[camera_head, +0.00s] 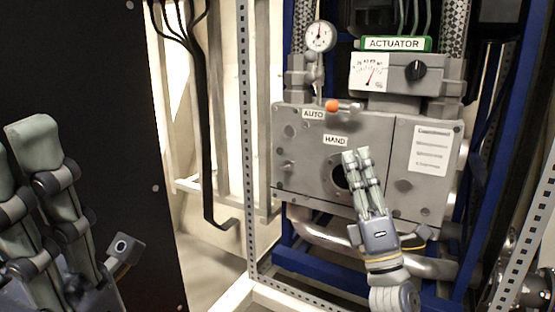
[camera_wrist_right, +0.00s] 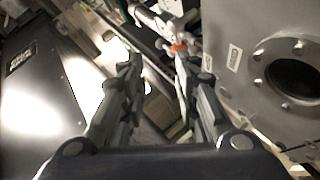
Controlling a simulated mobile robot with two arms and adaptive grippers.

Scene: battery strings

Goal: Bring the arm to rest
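My right gripper (camera_head: 357,156) is in front of the grey actuator box (camera_head: 308,165), beside its round dark opening (camera_head: 341,177). In the right wrist view its two fingers (camera_wrist_right: 158,60) stand apart with nothing between them. The lever's orange knob (camera_head: 332,105) is at the box's top edge, near the AUTO label (camera_head: 313,114). The HAND label (camera_head: 335,140) is lower. The orange knob also shows in the right wrist view (camera_wrist_right: 179,47), beyond the right-hand fingertip. My left gripper (camera_head: 17,150) is at the left edge, partly cut off, with its fingers apart and empty.
A dial gauge (camera_head: 319,36) and an actuator unit with a black knob (camera_head: 416,70) stand above the box. A perforated steel post (camera_head: 246,140) and blue frame (camera_head: 330,277) surround it. A black panel (camera_head: 100,100) is behind my left gripper.

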